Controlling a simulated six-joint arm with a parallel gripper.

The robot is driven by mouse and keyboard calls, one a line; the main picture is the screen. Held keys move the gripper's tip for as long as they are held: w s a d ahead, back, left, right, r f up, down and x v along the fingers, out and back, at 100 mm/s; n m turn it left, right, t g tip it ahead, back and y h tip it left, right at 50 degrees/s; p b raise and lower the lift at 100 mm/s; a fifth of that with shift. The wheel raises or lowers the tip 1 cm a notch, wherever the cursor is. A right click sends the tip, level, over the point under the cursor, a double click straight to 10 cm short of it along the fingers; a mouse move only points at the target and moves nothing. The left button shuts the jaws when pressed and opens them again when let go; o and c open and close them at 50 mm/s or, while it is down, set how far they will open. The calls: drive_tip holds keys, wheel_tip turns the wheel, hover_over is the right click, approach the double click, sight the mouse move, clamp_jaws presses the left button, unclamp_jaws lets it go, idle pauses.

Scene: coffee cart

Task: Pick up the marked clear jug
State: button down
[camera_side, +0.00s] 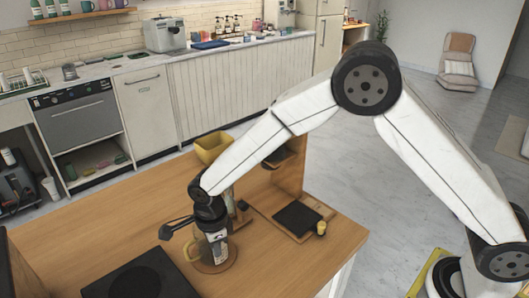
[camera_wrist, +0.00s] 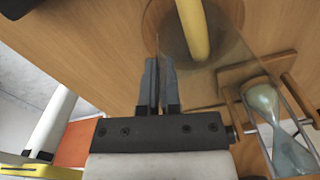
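The clear jug (camera_side: 203,256) stands on a round wooden coaster (camera_side: 232,262) on the wooden cart top, its yellow handle (camera_side: 188,250) toward the left. My gripper (camera_side: 217,256) points down and overlaps the jug in the side view, hiding part of it. In the wrist view my gripper's two fingers (camera_wrist: 160,62) are close together with only a thin gap, and I see nothing between them. The yellow handle (camera_wrist: 194,32) shows just right of the fingertips, with see-through glass around it. I cannot tell whether the fingers touch the jug. No separate mark on it is clear.
An hourglass in a wooden frame (camera_wrist: 263,101) stands close to the right of my gripper in the wrist view. A yellow container (camera_side: 212,146) stands behind. A black pad on a wooden board (camera_side: 297,219) lies right, and a dark plate (camera_side: 140,283) front left.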

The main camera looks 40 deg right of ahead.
drive_tip(key=shift+r, duration=0.15)
idle(0.8)
drive_tip(key=shift+r, duration=0.45)
wheel_tip(320, 180, up, 2)
drive_tip(key=s+d+r, duration=0.5)
drive_tip(key=s+r, duration=0.4)
drive_tip(key=s, duration=0.4)
drive_tip(key=shift+r, duration=0.4)
drive_tip(key=shift+d, duration=0.1)
